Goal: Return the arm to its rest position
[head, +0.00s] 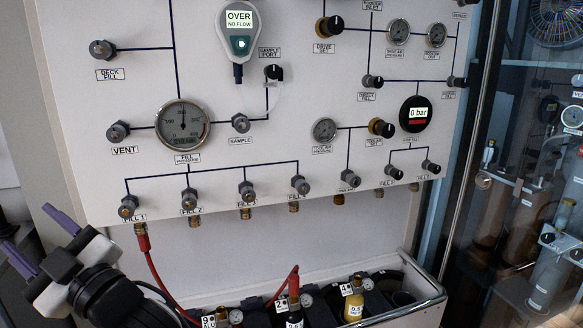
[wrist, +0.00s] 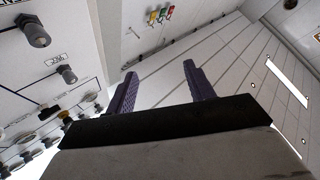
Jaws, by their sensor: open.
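My gripper (head: 43,233) is at the lower left of the head view, in front of the panel's lower left corner. Its two purple fingers are spread apart with nothing between them. In the wrist view the open fingers (wrist: 158,82) point toward a pale slatted surface, with the panel (wrist: 75,30) to their left. The fingers touch nothing that I can see. The fill panel (head: 300,100) fills most of the head view. Part of my arm is cut off by the lower left edge.
A red hose (head: 150,265) hangs from the FILL 1 outlet, close to the right of my gripper. Several cylinders, one with a yellow top (head: 352,300), stand in a railed rack (head: 425,298) below the panel. A glass enclosure (head: 520,180) stands at the right.

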